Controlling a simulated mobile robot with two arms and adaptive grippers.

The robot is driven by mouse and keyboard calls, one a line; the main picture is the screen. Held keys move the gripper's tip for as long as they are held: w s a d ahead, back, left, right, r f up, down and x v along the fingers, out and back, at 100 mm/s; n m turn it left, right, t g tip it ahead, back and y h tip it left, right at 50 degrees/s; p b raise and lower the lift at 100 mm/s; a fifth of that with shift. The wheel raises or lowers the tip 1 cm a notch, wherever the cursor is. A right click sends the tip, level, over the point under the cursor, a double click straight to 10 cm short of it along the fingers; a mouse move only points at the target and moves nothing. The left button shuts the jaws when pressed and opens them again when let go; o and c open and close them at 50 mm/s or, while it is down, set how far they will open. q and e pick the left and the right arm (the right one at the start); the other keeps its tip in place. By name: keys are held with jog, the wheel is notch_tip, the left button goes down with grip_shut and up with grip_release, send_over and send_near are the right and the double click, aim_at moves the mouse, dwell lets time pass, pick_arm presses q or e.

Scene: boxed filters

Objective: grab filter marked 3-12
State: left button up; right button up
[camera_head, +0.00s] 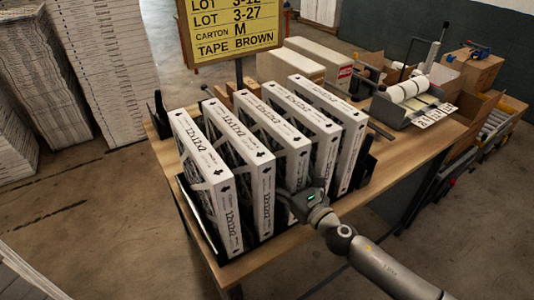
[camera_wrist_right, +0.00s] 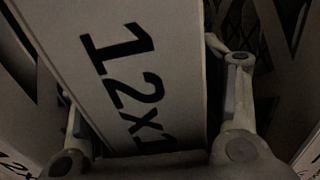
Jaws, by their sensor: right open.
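Several white boxed filters stand upright side by side in a black rack (camera_head: 362,172) on the table. Their narrow edges carry black print, too small in the head view to read a lot number. My right gripper (camera_head: 302,200) is at the near end of the middle filter (camera_head: 288,142), partly hiding it. In the right wrist view, my right gripper (camera_wrist_right: 150,88) is open, with a finger on each side of a filter edge (camera_wrist_right: 130,75) printed "12x1…". I cannot tell whether the fingers touch it. My left gripper is out of view.
A yellow sign (camera_head: 233,25) reads LOT 3-12, LOT 3-27, CARTON M, TAPE BROWN. Neighbouring filters stand close on both sides of the gripper. A tape dispenser (camera_head: 412,100) and cartons (camera_head: 318,62) are at the back right. Bare wooden tabletop (camera_head: 405,152) lies right of the rack.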

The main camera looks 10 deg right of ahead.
jog(key=shift+w+a, duration=0.15)
jog(key=shift+w, duration=0.15)
jog(key=c, duration=1.2)
jog(key=shift+o, duration=0.2)
